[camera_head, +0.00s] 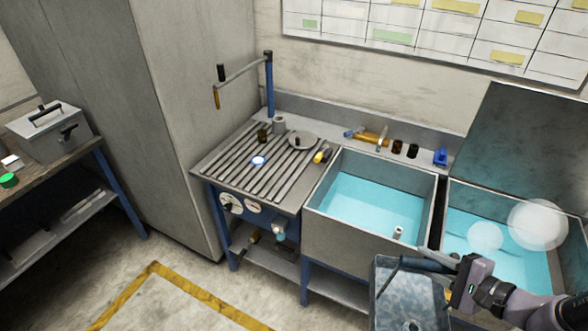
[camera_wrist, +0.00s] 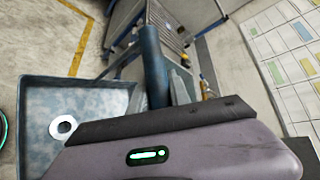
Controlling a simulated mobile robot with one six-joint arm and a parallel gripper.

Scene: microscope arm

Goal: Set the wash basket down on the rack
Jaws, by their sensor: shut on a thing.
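My gripper (camera_head: 452,264) is over the front edge of the sinks, at the lower right. It is shut on a dark blue bar (camera_head: 428,265), which also shows in the wrist view (camera_wrist: 154,62). The bar looks like a handle, perhaps the wash basket's. A shallow mottled blue-grey tray (camera_head: 398,283) lies below it; I cannot tell whether bar and tray are joined. In the wrist view, the tray (camera_wrist: 98,95) holds a white ring (camera_wrist: 63,127). The slatted metal rack (camera_head: 265,165) is left of the sinks, well apart from my gripper.
Two water-filled sinks (camera_head: 365,205) (camera_head: 500,235) stand right of the rack. A blue post with a crank arm (camera_head: 268,85) rises behind the rack.

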